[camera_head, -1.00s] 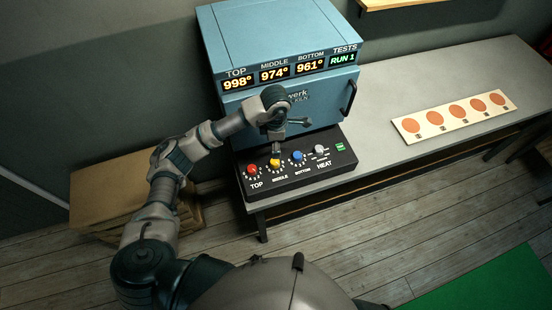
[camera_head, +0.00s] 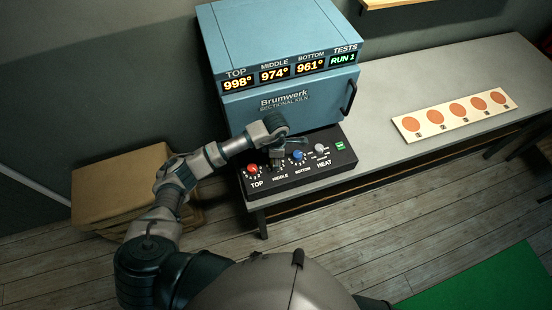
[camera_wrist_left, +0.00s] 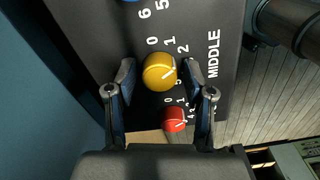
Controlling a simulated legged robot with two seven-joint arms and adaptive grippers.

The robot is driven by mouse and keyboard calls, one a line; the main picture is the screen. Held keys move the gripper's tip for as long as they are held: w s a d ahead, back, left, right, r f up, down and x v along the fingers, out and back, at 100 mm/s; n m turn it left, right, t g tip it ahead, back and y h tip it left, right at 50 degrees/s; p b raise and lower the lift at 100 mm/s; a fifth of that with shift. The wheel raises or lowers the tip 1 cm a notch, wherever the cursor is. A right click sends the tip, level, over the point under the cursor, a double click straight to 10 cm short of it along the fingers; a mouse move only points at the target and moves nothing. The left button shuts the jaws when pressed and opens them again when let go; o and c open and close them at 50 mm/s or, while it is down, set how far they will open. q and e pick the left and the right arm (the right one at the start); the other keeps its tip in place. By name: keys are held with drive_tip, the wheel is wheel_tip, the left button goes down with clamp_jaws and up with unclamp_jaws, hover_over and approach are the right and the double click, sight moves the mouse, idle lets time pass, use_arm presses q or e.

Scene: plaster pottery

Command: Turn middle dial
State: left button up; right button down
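The yellow middle dial (camera_wrist_left: 160,72) sits on the black control panel (camera_head: 300,178) of the blue kiln (camera_head: 280,45). In the head view my left gripper (camera_head: 277,161) is over that dial and hides it. In the left wrist view the two fingers of my left gripper (camera_wrist_left: 159,75) stand on either side of the yellow dial, with a small gap showing at each side. The gripper is open. The MIDDLE display (camera_head: 274,74) reads 974°. My right gripper is not in view.
The red top dial (camera_head: 252,169) and the blue bottom dial (camera_head: 297,155) flank the middle one closely. A grey heat knob (camera_head: 320,148) and green button (camera_head: 340,145) are farther right. A strip with orange discs (camera_head: 454,115) lies on the grey table (camera_head: 440,75).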

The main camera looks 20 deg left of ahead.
use_arm(q)
drive_tip(key=shift+a, duration=0.1)
drive_tip(key=c, duration=0.7)
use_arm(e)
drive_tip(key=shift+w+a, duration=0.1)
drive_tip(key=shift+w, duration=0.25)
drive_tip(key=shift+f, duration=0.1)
